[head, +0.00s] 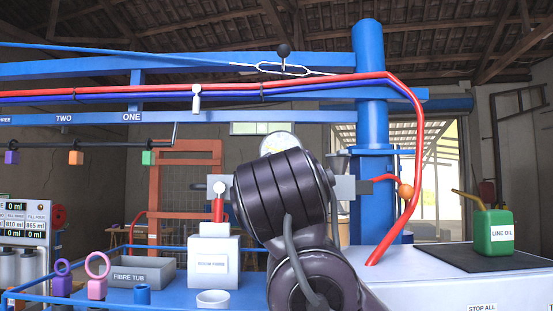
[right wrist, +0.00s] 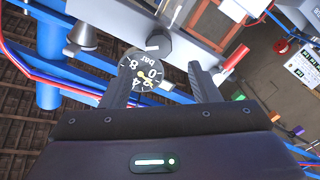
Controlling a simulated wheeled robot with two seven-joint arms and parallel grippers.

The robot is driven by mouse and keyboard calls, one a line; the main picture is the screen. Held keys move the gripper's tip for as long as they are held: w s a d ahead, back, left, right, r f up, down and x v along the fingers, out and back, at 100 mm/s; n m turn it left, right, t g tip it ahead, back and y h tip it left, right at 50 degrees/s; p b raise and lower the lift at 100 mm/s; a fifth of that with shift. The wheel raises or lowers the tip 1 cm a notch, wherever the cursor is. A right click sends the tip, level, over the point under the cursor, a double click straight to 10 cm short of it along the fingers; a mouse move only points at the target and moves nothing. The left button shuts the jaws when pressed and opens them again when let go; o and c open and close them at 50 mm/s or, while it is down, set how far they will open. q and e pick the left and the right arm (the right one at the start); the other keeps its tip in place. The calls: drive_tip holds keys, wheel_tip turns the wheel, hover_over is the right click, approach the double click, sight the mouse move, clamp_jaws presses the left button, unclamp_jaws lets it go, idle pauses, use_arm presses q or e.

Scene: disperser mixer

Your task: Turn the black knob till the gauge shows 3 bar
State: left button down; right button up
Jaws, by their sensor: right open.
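My right gripper (right wrist: 163,68) is open, with one finger on each side of the picture's middle in the right wrist view. The black knob (right wrist: 160,45) is a dark round cylinder just beyond the fingertips, roughly in line with the gap, and I see no contact. The round white gauge (right wrist: 139,70) hangs upside down in that view, partly covered by the left finger. Its dial shows 0, 4, 8 and "bar"; the needle is too small to read. In the head view the gauge (head: 280,141) peeks above my dark arm, which hides the knob and gripper. My left gripper is out of view.
A grey pipe block (head: 353,186) and a red hose (head: 418,130) lie right of my arm. A white box (head: 213,262) with a red-necked fitting (head: 218,208) stands close on the left. A green oil can (head: 493,233) sits far right.

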drive_tip(key=w+p, duration=0.5)
drive_tip(key=w, duration=0.2)
drive_tip(key=shift+w+d+f, duration=0.15)
drive_tip(key=shift+w, duration=0.2)
drive_tip(key=c, duration=1)
